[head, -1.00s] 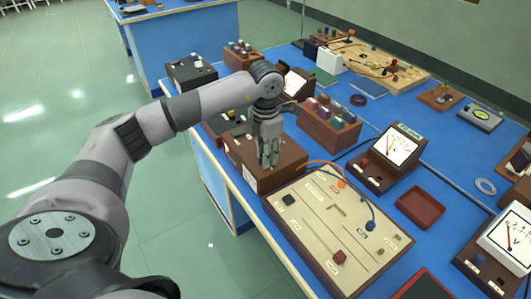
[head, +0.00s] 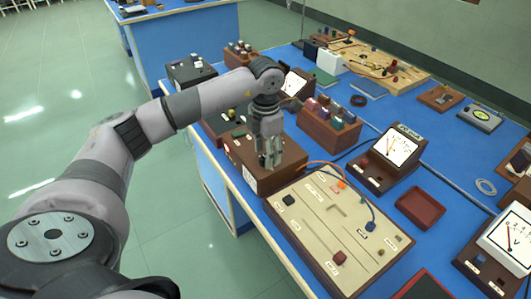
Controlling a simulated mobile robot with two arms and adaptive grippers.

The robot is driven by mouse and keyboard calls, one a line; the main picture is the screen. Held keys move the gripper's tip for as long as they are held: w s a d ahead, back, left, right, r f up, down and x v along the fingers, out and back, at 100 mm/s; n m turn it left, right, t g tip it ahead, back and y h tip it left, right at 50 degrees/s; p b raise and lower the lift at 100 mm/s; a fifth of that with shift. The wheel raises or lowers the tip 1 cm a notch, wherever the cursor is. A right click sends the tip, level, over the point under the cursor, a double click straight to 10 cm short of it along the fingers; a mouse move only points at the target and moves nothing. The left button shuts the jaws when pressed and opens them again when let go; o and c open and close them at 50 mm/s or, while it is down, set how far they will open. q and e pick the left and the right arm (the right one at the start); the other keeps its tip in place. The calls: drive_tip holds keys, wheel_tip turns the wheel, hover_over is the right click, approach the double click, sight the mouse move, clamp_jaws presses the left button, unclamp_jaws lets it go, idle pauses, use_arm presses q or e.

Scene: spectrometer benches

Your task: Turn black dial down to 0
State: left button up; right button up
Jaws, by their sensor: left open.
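My left gripper (head: 269,160) points down over the brown wooden box (head: 246,170) on the blue bench. Its fingers are open, with the tips at or just above the box's top. I cannot tell whether they touch anything. I cannot see a black dial clearly; the gripper hides part of the box top, where a dial may be. My right gripper is not in the head view.
A beige sliding-control board (head: 318,225) lies in front of the box. A rack of coloured blocks (head: 330,128) and a meter (head: 395,150) stand to the right. Orange and blue cables run close to the box.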

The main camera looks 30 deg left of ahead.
use_arm(q)
wheel_tip(320, 180, up, 11)
idle(0.3)
idle(0.5)
